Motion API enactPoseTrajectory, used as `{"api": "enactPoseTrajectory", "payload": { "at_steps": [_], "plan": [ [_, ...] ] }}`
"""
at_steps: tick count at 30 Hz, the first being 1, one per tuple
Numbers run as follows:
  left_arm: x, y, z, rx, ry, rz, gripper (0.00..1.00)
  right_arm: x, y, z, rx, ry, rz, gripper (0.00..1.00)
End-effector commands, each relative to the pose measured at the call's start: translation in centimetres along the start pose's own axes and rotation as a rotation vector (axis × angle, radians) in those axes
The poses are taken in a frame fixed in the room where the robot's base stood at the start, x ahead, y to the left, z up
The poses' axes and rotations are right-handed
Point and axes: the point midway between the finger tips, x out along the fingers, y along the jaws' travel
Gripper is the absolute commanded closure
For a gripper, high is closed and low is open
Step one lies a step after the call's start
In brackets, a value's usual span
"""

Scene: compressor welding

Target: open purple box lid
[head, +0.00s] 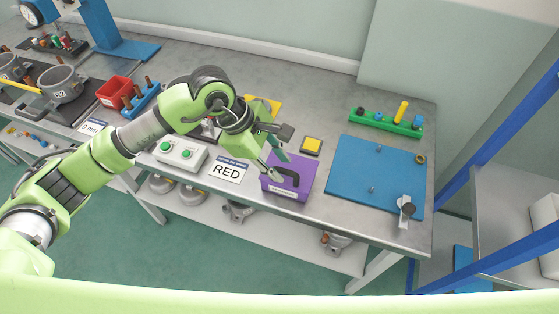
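The purple box (304,167) stands on the grey workbench, right of the middle. My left gripper (276,163) reaches in from the left, low at the box's left side next to the handle. Its fingers appear apart, with nothing seen between them. I cannot tell whether a finger touches the box or handle. The gripper hides the box's back left corner. My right gripper is not in view.
A RED label (228,170) and a white box with green buttons (180,153) lie left of the purple box. A yellow-topped button (312,145) sits behind it. A blue plate with pegs (376,170) lies to the right, with a green rack (386,121) behind.

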Motion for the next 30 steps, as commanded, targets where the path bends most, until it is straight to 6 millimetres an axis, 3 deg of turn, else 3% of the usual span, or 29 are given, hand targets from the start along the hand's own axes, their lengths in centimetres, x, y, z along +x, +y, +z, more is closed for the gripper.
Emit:
{"api": "enactPoseTrajectory", "payload": {
  "at_steps": [12,15,16,30],
  "plan": [
    [0.95,-0.02,0.01,0.0,0.0,0.0,0.72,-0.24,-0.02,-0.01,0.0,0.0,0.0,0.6],
    [0.94,-0.02,0.01,0.0,0.0,0.0,0.98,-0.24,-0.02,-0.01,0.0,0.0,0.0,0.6],
    [0.93,-0.02,0.01,0.0,0.0,0.0,1.0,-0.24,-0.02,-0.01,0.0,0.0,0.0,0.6],
    [0.43,-0.06,0.54,-0.023,0.0,-0.057,1.0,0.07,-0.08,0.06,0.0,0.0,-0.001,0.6]
  ]
}}
